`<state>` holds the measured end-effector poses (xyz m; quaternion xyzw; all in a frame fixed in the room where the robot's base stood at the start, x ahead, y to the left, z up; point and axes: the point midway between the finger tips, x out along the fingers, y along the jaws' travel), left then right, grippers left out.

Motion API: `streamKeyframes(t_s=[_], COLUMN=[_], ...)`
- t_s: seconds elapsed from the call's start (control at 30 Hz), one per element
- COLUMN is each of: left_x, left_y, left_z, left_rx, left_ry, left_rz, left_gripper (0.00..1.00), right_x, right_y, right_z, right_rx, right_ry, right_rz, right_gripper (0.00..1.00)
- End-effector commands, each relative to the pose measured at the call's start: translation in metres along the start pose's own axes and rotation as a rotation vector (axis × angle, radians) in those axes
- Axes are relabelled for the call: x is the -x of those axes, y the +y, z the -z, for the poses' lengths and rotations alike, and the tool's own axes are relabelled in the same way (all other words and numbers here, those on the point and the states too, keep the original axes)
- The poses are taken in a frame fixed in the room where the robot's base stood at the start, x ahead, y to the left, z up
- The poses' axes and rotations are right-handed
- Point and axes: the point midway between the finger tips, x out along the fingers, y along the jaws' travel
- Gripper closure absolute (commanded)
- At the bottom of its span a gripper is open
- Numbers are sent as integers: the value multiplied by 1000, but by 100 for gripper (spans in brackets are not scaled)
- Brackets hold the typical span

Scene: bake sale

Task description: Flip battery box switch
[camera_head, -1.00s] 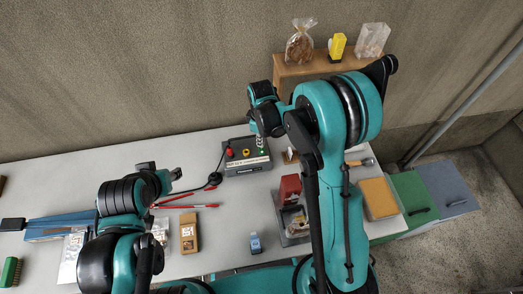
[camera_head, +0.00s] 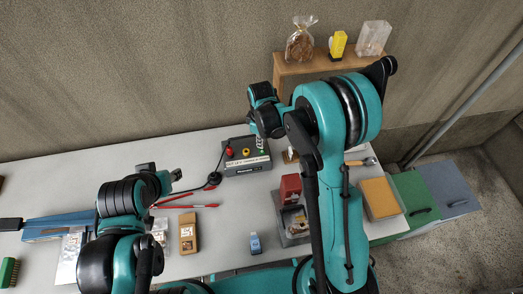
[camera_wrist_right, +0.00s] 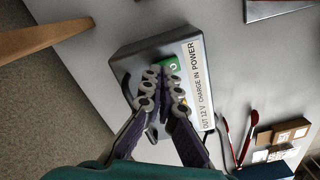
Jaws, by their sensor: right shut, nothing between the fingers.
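The battery box (camera_head: 240,169) is a dark grey box with red and yellow knobs on top, near the back of the table. In the right wrist view its white label (camera_wrist_right: 199,85) reads "POWER", "CHARGE IN" and "OUT 12 V". My right gripper (camera_head: 260,146) is over the right part of the box. It also shows in the right wrist view (camera_wrist_right: 165,80), shut and empty. A green patch (camera_wrist_right: 173,64) shows just behind its fingertips, which hide part of it; contact cannot be told. My left gripper (camera_head: 176,175) is left of the box, its jaw state unclear.
A black cable with a round plug (camera_head: 214,179) lies left of the box. Red-handled tools (camera_head: 190,206) lie in front. A red container (camera_head: 290,187) stands at right. A wooden shelf (camera_head: 300,69) with bagged goods stands behind. Bare table (camera_head: 235,215) lies in front of the box.

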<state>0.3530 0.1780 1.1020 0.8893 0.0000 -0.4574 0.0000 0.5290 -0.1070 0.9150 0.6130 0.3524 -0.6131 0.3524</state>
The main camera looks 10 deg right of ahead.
Motion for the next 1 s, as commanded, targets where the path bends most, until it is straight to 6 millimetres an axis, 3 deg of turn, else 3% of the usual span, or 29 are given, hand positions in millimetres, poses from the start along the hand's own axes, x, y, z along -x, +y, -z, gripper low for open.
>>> streamKeyframes(t_s=[0.67, 1.0], left_x=[-6, 6], left_y=[0, 0], left_z=[-4, 4], left_rx=[0, 0], left_ry=[0, 0], left_rz=[0, 0], left_gripper=[60, 60], right_x=[-9, 14], right_y=[0, 0], right_z=[0, 0], right_rx=[0, 0], right_ry=[0, 0], right_rz=[0, 0], right_gripper=[100, 100])
